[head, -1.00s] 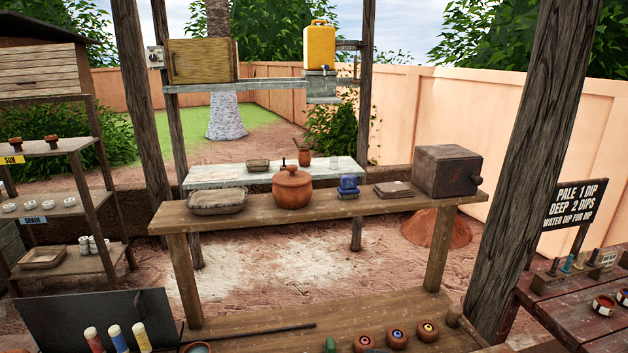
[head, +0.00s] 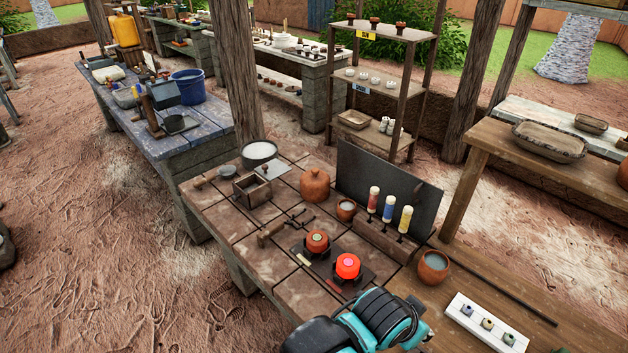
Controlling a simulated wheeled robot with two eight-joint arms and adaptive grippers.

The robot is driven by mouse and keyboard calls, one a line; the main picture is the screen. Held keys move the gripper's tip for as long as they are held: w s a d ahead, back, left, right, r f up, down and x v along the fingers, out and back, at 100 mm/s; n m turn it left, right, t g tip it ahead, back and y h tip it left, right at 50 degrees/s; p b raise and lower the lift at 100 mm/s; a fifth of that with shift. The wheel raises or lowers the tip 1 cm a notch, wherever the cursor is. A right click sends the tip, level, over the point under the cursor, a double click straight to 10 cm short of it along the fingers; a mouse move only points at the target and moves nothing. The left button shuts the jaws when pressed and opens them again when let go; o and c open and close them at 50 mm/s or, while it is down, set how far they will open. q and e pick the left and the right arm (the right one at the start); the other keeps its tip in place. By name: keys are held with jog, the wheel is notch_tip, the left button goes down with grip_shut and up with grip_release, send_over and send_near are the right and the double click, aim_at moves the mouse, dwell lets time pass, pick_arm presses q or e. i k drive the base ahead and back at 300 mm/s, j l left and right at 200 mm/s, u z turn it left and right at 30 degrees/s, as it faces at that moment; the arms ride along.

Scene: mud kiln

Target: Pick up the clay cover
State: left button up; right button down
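A rounded terracotta dome with a small knob on top, which looks like the clay cover (head: 314,186), stands upright on the tiled tabletop (head: 215,225) in the head view. It is beside a small clay cup and left of the dark upright panel. What is under it is hidden. A teal and black part of my own arm shows at the bottom edge, well in front of the dome and apart from it. No fingertips of either gripper are in view.
A glowing red-orange piece (head: 348,266) and a duller clay piece (head: 317,241) sit on dark stands in front. A wooden post (head: 232,75) rises behind.

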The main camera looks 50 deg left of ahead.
aim_at(315, 183)
jog(key=j+u, duration=0.2)
jog(key=u, duration=1.55)
jog(key=k, duration=0.5)
jog(key=z, duration=0.4)
jog(key=k+z, duration=0.1)
jog(key=z, duration=0.65)
jog(key=k+l+z, duration=0.1)
jog(key=z, duration=0.3)
jog(key=j+z, duration=0.65)
jog(key=z, duration=0.15)
jog(key=k+j+z, duration=0.1)
jog(key=j+z, duration=0.35)
jog(key=k+j+z, duration=0.1)
jog(key=z, duration=0.3)
jog(key=k+j, duration=0.25)
jog(key=j, duration=0.15)
jog(key=k+j, duration=0.2)
jog(key=j, duration=0.2)
jog(key=k+j, duration=0.25)
jog(key=j, duration=0.2)
jog(key=k+j, duration=0.2)
jog(key=j, duration=0.2)
jog(key=k+j, duration=0.25)
jog(key=j, duration=0.15)
jog(key=k+j, duration=0.2)
jog(key=j, duration=0.2)
jog(key=k+j, duration=0.25)
jog(key=j, duration=0.2)
